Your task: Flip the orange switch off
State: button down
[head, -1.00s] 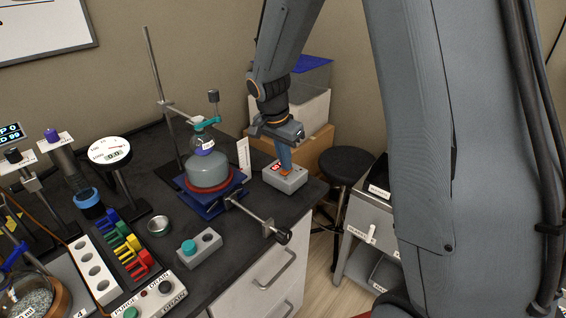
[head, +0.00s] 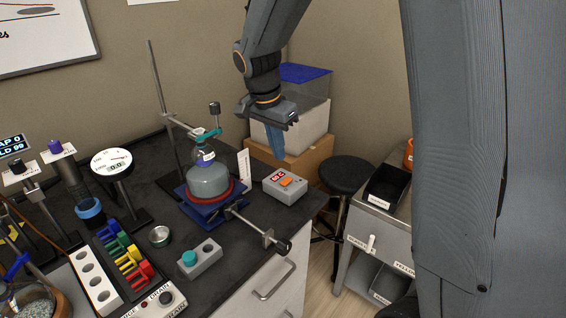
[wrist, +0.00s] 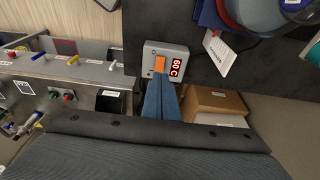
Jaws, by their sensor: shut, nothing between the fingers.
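The orange switch (head: 287,182) sits on top of a small grey box (head: 284,194) at the right corner of the dark bench. A red display (head: 277,176) is beside it. In the wrist view the orange switch (wrist: 160,64) shows just beyond my fingertips, and the display (wrist: 176,67) reads 60C. My gripper (head: 277,158) is shut and empty, its blue fingers pointing down above and behind the box, apart from the switch. In the wrist view my gripper (wrist: 158,84) overlaps the near edge of the box.
A round flask (head: 208,180) on a blue stand with a clamp rod is left of the box. A grey block with a teal button (head: 189,258) is nearer. Cardboard and white boxes (head: 300,155) stand behind; a black stool (head: 347,173) is at right.

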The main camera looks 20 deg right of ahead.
jog(key=shift+s+a+r+b, duration=0.2)
jog(key=shift+a+r, duration=0.1)
jog(key=shift+r, duration=0.4)
jog(key=shift+s+a+r+b, duration=0.1)
jog(key=shift+s+a+r, duration=0.15)
jog(key=shift+r, duration=0.4)
jog(key=shift+s+a+r+b, duration=0.15)
jog(key=shift+a+r, duration=0.2)
jog(key=shift+r, duration=0.35)
